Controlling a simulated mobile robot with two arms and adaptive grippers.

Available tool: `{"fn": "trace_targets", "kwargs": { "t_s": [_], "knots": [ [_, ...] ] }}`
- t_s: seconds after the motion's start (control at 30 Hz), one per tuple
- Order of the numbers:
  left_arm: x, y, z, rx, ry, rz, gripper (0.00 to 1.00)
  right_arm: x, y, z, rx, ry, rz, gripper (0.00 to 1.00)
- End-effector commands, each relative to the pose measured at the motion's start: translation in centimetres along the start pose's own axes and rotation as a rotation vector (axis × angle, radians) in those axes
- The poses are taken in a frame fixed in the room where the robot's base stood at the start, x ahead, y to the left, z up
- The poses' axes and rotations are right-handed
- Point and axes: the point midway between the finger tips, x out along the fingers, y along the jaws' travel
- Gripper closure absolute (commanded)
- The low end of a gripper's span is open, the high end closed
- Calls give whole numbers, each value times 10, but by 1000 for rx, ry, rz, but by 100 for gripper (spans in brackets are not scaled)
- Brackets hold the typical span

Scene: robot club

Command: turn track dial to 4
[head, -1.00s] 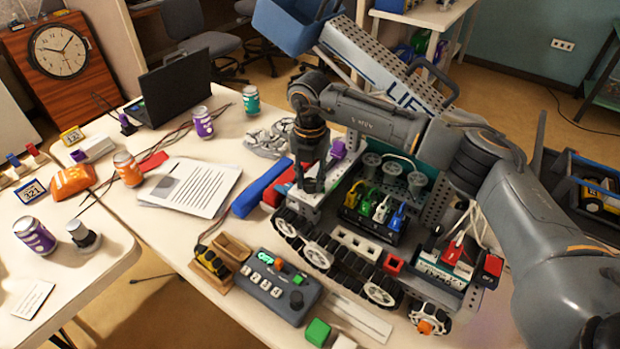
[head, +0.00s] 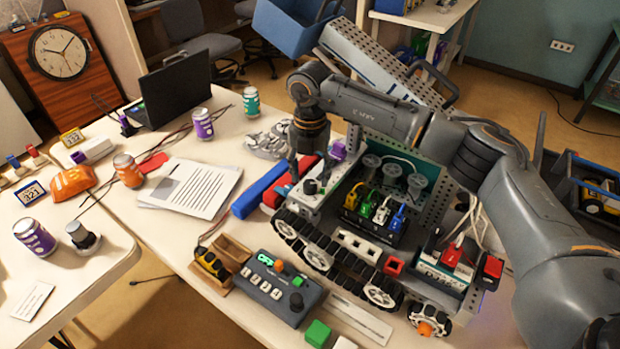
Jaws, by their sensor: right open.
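A dark round knob (head: 312,187) stands on the grey left-hand plate of the tracked robot (head: 332,262). My right gripper (head: 307,174) points down just above and around this knob, with its fingers apart. I cannot tell whether they touch it. The knob's markings are too small to read. A grey control box (head: 262,291) in front of the tracked robot has another black knob (head: 297,302), an orange button, a lit green display and several white keys. I cannot tell from a label which knob is the track dial. My left gripper is out of view.
A blue bar (head: 262,188) and papers (head: 196,190) lie left of the tracked robot. A wooden holder (head: 232,250) stands beside the control box, and a green cube (head: 318,333) lies in front of it. A laptop (head: 180,90) and cans stand farther back. Bare tabletop shows left of the holder.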

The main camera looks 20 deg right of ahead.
Motion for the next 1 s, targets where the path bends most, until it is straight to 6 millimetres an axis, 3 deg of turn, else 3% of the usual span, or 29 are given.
{"fn": "trace_targets", "kwargs": {
  "t_s": [0.2, 0.43, 0.6, 1.0],
  "knots": [
    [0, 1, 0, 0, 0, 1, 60, -50, 1, 1, 0, -3, 5, 47],
    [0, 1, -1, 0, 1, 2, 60, -87, 0, 1, 1, -2, 3, 47],
    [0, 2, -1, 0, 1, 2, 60, -98, 0, 0, 1, -1, 2, 47],
    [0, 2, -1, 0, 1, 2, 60, -98, 0, 0, 1, 0, 2, 47]
  ]
}}
